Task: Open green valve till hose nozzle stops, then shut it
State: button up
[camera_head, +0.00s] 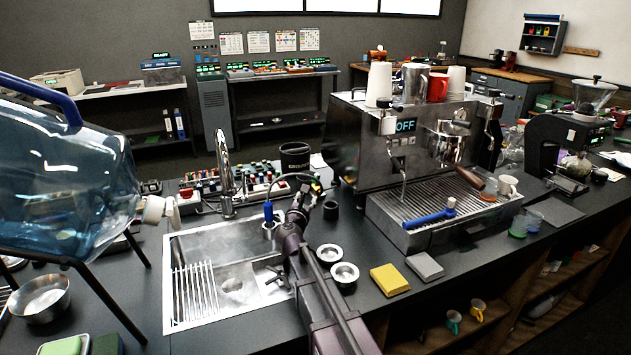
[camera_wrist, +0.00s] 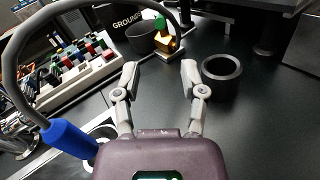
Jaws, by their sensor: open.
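The green valve (camera_wrist: 159,22) sits on top of a brass-coloured body (camera_wrist: 166,43) in the wrist view, straight ahead of my gripper. It shows small in the head view (camera_head: 316,187). My gripper (camera_wrist: 159,70) is open and empty, its two fingers apart on the near side of the valve, not touching it. The hose nozzle has a blue grip (camera_wrist: 68,138) at the left in the wrist view, and a grey hose (camera_wrist: 45,15) arches from it across the top. In the head view the blue grip (camera_head: 268,211) stands at the sink's back right corner. I cannot see whether water flows.
A black ring-shaped cup (camera_wrist: 222,75) stands just right of my gripper. A black grounds bin (camera_wrist: 125,20) stands behind, left of the valve. A box of coloured parts (camera_wrist: 75,70) is at left. The sink (camera_head: 215,245) and espresso machine (camera_head: 350,130) flank my arm.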

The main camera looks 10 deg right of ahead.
aim_at(317, 174)
jog(key=shift+x, duration=6.85)
grip_shut()
